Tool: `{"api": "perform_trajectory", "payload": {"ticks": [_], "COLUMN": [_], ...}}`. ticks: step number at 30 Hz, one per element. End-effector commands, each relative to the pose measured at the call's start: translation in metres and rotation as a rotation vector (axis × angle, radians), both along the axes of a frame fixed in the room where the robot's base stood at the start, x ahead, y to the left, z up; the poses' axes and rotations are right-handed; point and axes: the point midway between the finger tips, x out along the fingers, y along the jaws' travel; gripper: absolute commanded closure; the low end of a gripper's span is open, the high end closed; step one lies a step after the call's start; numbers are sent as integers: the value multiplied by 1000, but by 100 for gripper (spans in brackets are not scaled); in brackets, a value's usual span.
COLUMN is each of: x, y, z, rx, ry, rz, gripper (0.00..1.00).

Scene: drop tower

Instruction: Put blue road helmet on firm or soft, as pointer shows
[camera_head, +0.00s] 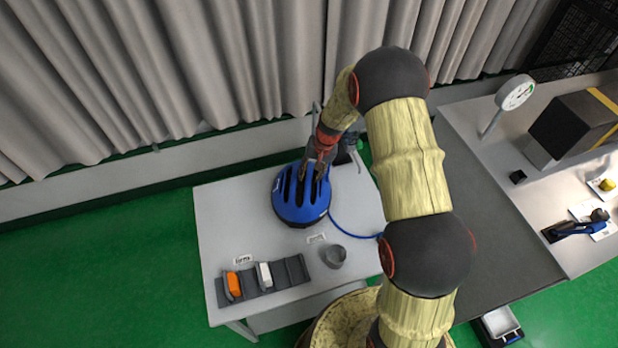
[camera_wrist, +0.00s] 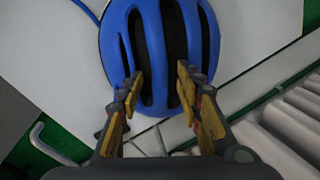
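The blue road helmet (camera_head: 298,204) rests on the light table with its vented shell up. It also fills the top of the wrist view (camera_wrist: 208,45). My gripper (camera_head: 316,168) is at the helmet's far side, its fingers pointing at the shell. In the wrist view my gripper's fingertips (camera_wrist: 159,78) are apart, over the dark vents on either side of a blue rib, with a gap beside the rib. I cannot tell whether they touch the shell. A round white dial (camera_head: 516,93) on a post stands at the right; its pointer reading is too small to tell. No place labelled firm or soft is readable.
A grey rack (camera_head: 288,271) with orange and white blocks and a grey cup (camera_head: 333,256) stand near the table's front. A blue cord (camera_head: 352,232) lies right of the helmet. A dark box (camera_head: 572,124) stands on the right bench. Curtains (camera_head: 230,60) hang behind.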

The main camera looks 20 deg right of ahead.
Motion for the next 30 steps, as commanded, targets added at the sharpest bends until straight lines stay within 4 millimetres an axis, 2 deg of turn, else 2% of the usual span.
{"api": "perform_trajectory", "payload": {"ticks": [1,3,9,17,20,23,26,30], "x": [1,-1,-6,-9,-13,-24,-44,-83], "y": [-3,-6,-14,-18,-16,-10,-2,9], "z": [14,28,64,89,110,147,195,254], "rx": [-1,-1,0,-2,-10,-28,-54,-96], "ry": [-6,-5,-3,-3,-19,-52,-93,-151], "rz": [-1,0,-1,2,17,48,92,152], "gripper": [65,65,65,65,65,65,65,65]}}
